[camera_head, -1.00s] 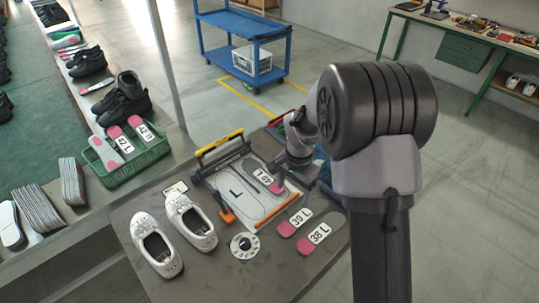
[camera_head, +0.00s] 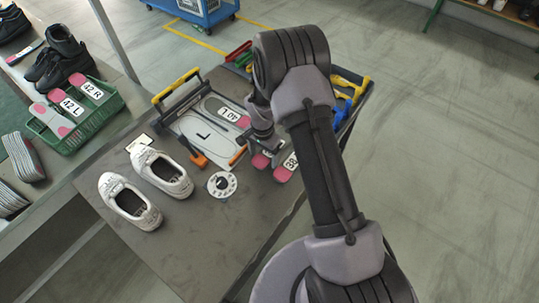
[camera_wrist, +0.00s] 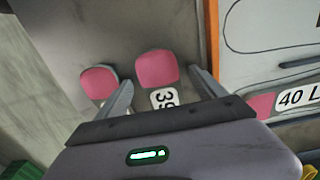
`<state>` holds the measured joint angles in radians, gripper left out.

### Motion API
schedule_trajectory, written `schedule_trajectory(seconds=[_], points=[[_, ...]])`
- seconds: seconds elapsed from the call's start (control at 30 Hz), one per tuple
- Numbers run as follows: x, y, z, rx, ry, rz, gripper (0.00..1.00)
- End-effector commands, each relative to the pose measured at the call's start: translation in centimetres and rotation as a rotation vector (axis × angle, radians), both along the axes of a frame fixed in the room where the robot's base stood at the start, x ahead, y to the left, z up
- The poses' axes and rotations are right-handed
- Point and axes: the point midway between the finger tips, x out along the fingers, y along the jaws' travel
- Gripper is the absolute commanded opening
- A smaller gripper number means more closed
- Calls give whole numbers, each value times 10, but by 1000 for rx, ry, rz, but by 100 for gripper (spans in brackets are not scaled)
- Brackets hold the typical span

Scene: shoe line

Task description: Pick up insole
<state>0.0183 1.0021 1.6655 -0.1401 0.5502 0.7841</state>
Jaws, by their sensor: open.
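Two insoles with pink ends lie on the table. The 39 insole (camera_wrist: 157,68) shows in the wrist view between the fingers of my gripper (camera_wrist: 161,78), which is open and empty. Its label is partly covered by the gripper body. The other loose insole (camera_wrist: 97,82) lies just outside the left finger. In the head view, my gripper (camera_head: 262,142) hangs over these insoles and hides much of them; the pink end of the right one (camera_head: 283,174) shows. The 40 L insole (camera_head: 235,117) lies on the fixture board marked L (camera_head: 205,152); its pink end (camera_wrist: 262,105) also shows in the wrist view.
White shoes (camera_head: 130,202) and a round dial (camera_head: 221,185) stand left of the gripper. The fixture has an orange edge (camera_wrist: 211,35) close to the right finger. A green basket (camera_head: 105,112) holds 42 L and 42 R insoles. Yellow and blue tools lie behind my arm.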

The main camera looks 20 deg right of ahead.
Motion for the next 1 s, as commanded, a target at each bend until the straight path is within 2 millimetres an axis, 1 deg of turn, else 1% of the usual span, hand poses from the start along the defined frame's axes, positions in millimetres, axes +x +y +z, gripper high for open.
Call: schedule_trajectory(seconds=[0.03, 0.17, 0.2, 0.37, 0.4, 0.47, 0.5, 0.53, 0.7, 0.77, 0.87, 0.9, 1.0], points=[[0, 0, -4, 0, 0, 0, 80], [0, 0, -1, 0, -1, 0, 80], [0, 0, -1, 0, -1, 0, 76], [0, 0, -1, 0, -1, 0, 45], [0, 0, -1, 0, -1, 0, 37], [0, 0, -1, 0, -1, 0, 25], [0, 0, -1, 0, -1, 0, 17], [0, 0, -1, 0, -1, 0, 15], [0, 0, -1, 0, -1, 0, 15], [1, 0, 5, 0, -3, 0, 15], [1, 0, 28, -1, -4, 1, 15], [1, 0, 40, -1, -4, 1, 15], [1, 0, 67, -1, -4, 1, 15]])
